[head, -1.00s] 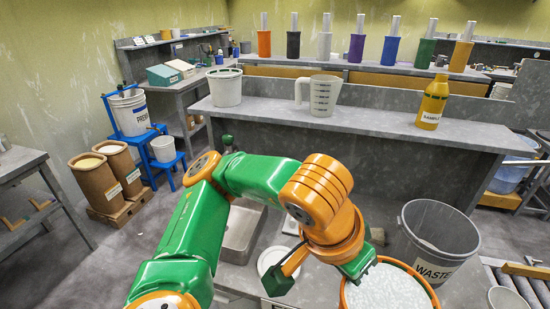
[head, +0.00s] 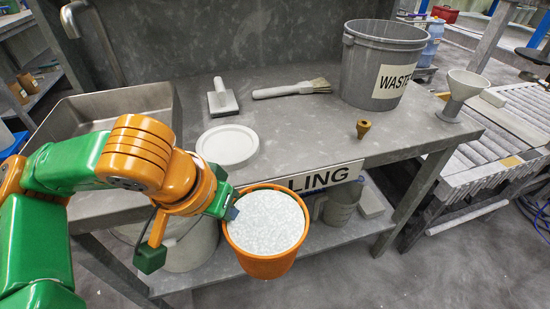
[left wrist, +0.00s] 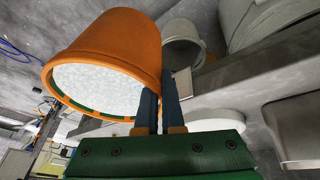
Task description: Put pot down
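The pot, an orange pail (head: 264,266) filled with white granular material, hangs upright in front of the workbench's front edge. My left gripper (head: 231,212) is shut on the left side of its rim. In the left wrist view, the two fingers (left wrist: 160,108) pinch the wall of the orange pail (left wrist: 115,42). The pail covers part of a bench sign of which "LING" (head: 325,177) shows. Nothing is visible directly under the pail except the lower shelf behind it. My right gripper is not in view.
The bench top (head: 300,130) has bare room between a white round lid (head: 227,145), a brush (head: 291,89), a scraper (head: 222,99), a small brown nozzle (head: 363,129) and the grey WASTE bin (head: 380,62). A sink (head: 95,110) lies left, a roller conveyor (head: 500,125) right.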

